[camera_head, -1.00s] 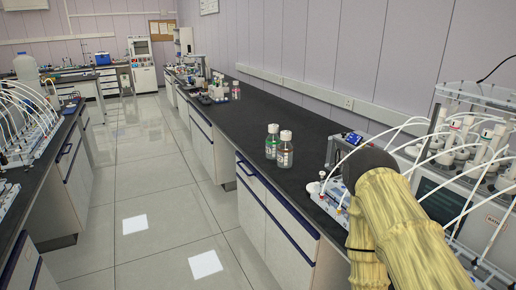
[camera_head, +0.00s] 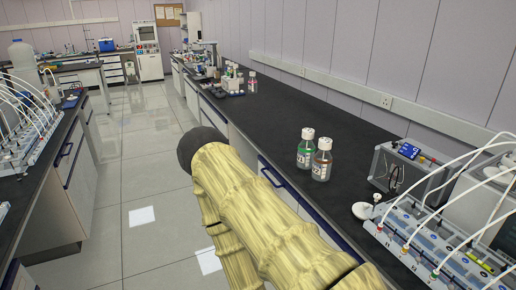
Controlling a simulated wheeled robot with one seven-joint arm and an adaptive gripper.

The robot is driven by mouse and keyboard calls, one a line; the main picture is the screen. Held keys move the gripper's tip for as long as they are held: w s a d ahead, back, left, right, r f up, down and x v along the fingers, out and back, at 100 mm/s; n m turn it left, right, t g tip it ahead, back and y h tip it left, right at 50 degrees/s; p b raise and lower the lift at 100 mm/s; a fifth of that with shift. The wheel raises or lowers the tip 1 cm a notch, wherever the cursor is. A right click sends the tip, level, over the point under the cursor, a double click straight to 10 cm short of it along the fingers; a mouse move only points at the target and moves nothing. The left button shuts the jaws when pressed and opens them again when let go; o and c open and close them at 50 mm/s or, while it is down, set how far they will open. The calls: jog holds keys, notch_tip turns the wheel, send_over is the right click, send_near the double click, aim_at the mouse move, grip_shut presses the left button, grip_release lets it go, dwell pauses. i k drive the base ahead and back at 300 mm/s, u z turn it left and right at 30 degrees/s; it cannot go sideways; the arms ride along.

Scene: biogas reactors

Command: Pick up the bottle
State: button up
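Two clear bottles with white caps stand upright, close together, on the black bench top (camera_head: 345,125). The left bottle (camera_head: 305,150) has a green band, and the right bottle (camera_head: 322,160) has an orange-brown one. The right one stands slightly nearer and partly overlaps the left one's edge. A further small bottle with pink contents (camera_head: 252,84) stands farther back on the same bench. My yellow, ridged arm reaches up from the bottom, left of the two bottles, and ends in a dark round part. My gripper's fingers do not show.
Another tubed rack (camera_head: 28,140) is on the left bench. The tiled aisle (camera_head: 140,180) is clear.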

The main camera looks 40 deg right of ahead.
aim_at(305, 150)
jog(key=z, duration=0.15)
jog(key=i, duration=1.05)
jog(key=z, duration=0.55)
